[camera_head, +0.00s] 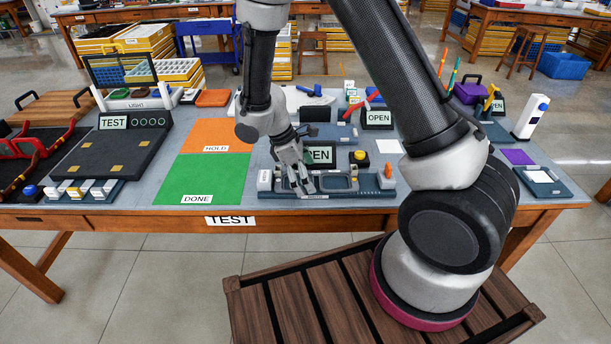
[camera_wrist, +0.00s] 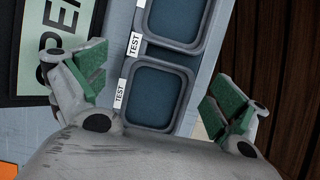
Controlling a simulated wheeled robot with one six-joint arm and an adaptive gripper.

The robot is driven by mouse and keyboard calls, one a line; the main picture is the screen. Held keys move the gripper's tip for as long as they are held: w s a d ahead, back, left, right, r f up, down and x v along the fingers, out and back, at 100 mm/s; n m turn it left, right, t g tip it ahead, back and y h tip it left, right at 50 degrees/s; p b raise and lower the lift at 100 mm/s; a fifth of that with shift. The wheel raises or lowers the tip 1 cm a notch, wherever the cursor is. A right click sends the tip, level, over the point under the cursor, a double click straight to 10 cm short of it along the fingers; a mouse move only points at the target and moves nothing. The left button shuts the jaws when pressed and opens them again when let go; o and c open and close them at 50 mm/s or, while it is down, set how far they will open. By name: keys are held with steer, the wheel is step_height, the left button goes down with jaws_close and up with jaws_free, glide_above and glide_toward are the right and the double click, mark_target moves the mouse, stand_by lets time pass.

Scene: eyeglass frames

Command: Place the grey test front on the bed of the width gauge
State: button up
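The grey test front (camera_wrist: 184,82) shows in the wrist view as two rounded rims with white TEST labels on one side. In the head view the grey front (camera_head: 341,184) lies along the width gauge (camera_head: 290,196) at the table's front edge. Dark blue surface shows through its openings. My gripper (camera_head: 299,185) is low over the gauge's left part. In the wrist view my gripper (camera_wrist: 153,78) is open, its green-padded fingers standing apart on either side of the front with gaps. My palm hides the front's near end; I cannot tell whether it sits flat.
An OPEN sign (camera_head: 320,155) stands close behind the gauge, beside my fingers. A yellow-topped button (camera_head: 359,156) and an orange-tipped item (camera_head: 388,170) stand to the right. The green DONE mat (camera_head: 201,178) and orange HOLD mat (camera_head: 212,134) are bare at left.

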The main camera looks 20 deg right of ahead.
steer(key=v, duration=1.2)
steer(key=s+d+r+m+t+y, duration=0.4)
steer(key=s+d+r+m, duration=1)
steer(key=s+d+r, duration=0.5)
steer(key=shift+s+d+r+t, duration=0.2)
steer(key=shift+s+r+t, duration=0.5)
steer(key=shift+r+t, duration=0.2)
